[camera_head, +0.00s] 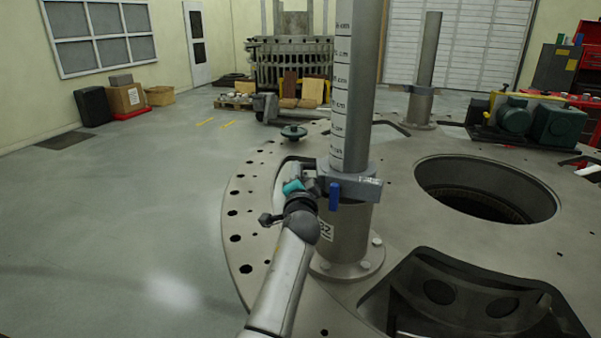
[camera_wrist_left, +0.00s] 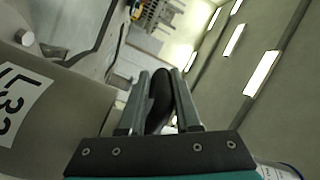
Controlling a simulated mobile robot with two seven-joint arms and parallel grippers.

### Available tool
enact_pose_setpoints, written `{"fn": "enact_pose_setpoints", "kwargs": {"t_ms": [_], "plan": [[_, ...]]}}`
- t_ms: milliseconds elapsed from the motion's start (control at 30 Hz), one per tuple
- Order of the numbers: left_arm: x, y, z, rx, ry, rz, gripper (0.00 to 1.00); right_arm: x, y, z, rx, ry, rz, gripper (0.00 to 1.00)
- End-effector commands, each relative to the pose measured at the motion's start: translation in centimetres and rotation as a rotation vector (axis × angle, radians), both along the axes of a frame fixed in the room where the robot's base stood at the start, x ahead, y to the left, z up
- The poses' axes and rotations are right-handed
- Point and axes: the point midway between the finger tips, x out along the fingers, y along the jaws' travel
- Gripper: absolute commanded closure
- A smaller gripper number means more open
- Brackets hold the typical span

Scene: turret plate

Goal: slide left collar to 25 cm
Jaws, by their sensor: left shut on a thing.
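The grey left collar (camera_head: 352,187) sits around the near upright post (camera_head: 356,90), low on it, just below the printed centimetre scale. The scale's numbers are too small to read surely. A blue lever (camera_head: 335,197) hangs from the collar's front. My left gripper (camera_head: 313,182) is at the collar's left side, with its fingers partly hidden. In the left wrist view, my left gripper (camera_wrist_left: 160,73) is shut on a dark rounded handle (camera_wrist_left: 160,95) between its two fingers. The post's lower part with a printed label (camera_wrist_left: 22,95) fills the left of that view.
The post stands on a round plate (camera_head: 250,215) with bolt holes. A large round opening (camera_head: 486,190) and a dark recess (camera_head: 450,300) lie to the right. A second post (camera_head: 429,55) stands farther back. A green pump (camera_head: 555,125) is at right. Open floor (camera_head: 130,210) lies left.

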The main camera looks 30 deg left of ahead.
Motion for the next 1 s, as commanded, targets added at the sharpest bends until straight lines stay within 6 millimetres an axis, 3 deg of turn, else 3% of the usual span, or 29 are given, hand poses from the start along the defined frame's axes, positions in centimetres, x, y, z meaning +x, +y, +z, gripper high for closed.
{"fn": "enact_pose_setpoints", "kwargs": {"t_ms": [33,133,567,600,767,1000], "plan": [[-0.13,0.19,-1.41,-0.010,0.007,0.006,1.00,0.00,0.02,-0.92,0.000,0.000,0.000,0.50],[-0.13,0.20,-2.00,-0.010,0.007,0.007,1.00,-0.01,0.02,-1.43,0.000,0.000,0.000,0.50],[-0.14,0.19,-2.21,-0.010,0.008,0.007,1.00,0.00,0.03,-1.56,0.000,0.000,0.000,0.50],[-0.15,0.20,-2.22,-0.010,0.008,0.006,0.66,0.01,0.02,-1.56,0.000,0.000,0.000,0.50],[-0.10,0.12,-2.07,-0.007,0.006,0.004,0.48,0.00,0.03,-1.56,0.000,0.000,0.000,0.50],[-0.05,0.06,-1.89,-0.003,0.003,0.002,0.47,0.02,0.02,-1.55,0.000,0.000,0.000,0.50]]}}
